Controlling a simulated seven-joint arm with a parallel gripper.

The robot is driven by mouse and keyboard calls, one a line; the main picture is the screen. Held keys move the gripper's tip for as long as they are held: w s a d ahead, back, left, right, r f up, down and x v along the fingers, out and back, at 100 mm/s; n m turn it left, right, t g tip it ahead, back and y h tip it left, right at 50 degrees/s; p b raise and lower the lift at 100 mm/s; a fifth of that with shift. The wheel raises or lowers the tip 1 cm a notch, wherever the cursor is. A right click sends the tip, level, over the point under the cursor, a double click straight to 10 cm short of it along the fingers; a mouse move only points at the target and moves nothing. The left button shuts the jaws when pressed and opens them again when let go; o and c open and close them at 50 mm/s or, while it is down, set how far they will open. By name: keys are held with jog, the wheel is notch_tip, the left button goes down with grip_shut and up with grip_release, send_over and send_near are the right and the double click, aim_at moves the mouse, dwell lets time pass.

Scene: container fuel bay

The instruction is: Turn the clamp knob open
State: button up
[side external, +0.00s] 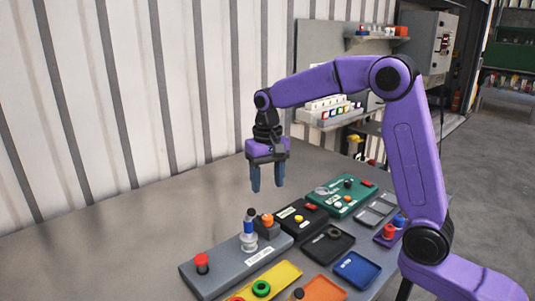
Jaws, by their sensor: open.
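My gripper (267,187) hangs in the air with its two fingers pointing down. It is open and empty, above and apart from the panels on the table. Below it lies a grey panel (225,270) with a white label and several fittings. It carries an upright white and blue post (249,230) with a dark top, an orange knob (267,220) on a dark block, and a red knob (201,262) on a dark base. The labels are too small to read, so I cannot tell which fitting is the clamp knob or how it is turned.
Beside the grey panel lie a black panel (316,214), a green panel (335,206), a dark tray (318,250), a blue tray (357,268) and a yellow panel (285,276). A corrugated wall (120,100) stands behind. The table's left part (90,250) is clear.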

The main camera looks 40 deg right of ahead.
notch_tip(320, 180, up, 7)
jog(key=shift+r, duration=0.15)
dwell(0.5)
jog(key=s+f+n, duration=0.3)
jog(key=s+n, duration=0.2)
jog(key=s, duration=0.6)
jog(key=s+f+n, duration=0.4)
jog(key=s+n, duration=0.1)
jog(key=s, duration=0.6)
jog(key=s+d+f+n, duration=0.1)
jog(key=s+f+n, duration=0.3)
jog(key=s, duration=0.7)
jog(key=shift+s+f+n, duration=0.2)
jog(key=shift+s+n, duration=0.2)
jog(key=shift+n, duration=0.5)
